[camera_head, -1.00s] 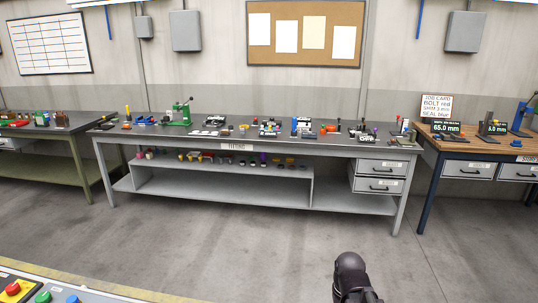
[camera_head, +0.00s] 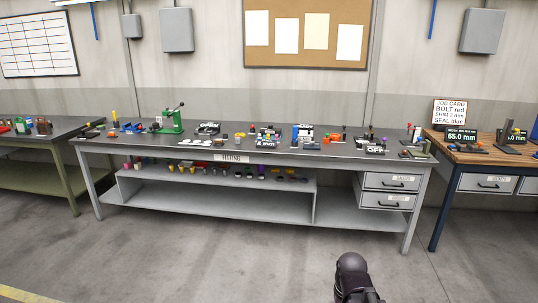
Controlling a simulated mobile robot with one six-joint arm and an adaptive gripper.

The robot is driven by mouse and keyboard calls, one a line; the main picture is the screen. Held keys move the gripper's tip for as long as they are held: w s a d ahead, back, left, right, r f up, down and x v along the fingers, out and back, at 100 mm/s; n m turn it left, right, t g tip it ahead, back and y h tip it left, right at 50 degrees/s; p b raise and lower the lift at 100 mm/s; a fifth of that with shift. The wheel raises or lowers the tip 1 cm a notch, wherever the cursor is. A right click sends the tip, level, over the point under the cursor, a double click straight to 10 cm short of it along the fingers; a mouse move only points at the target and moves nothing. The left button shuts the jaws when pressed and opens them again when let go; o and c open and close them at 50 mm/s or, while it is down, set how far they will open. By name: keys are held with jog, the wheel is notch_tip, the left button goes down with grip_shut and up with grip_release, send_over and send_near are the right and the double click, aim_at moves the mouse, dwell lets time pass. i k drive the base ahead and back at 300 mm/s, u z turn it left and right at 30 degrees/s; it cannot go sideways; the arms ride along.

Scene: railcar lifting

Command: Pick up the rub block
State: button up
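I cannot tell which of the small items is the rub block at this distance. Many small parts and tools lie on the dark top of the grey bench labelled FITTING (camera_head: 233,157). My gripper does not show. Only a dark rounded piece of my own arm rises at the bottom edge, right of centre, well in front of the bench.
A green press (camera_head: 172,121) stands on the bench's left half. A wooden-topped bench (camera_head: 470,150) with a job card (camera_head: 455,112) and displays is at right, a green-framed bench (camera_head: 35,178) at left. The floor in front is clear.

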aim_at(220, 142)
jog(key=u, duration=0.2)
jog(key=i, duration=1.6)
jog(key=u, duration=0.4)
jog(key=i, duration=1)
jog(key=u, duration=0.25)
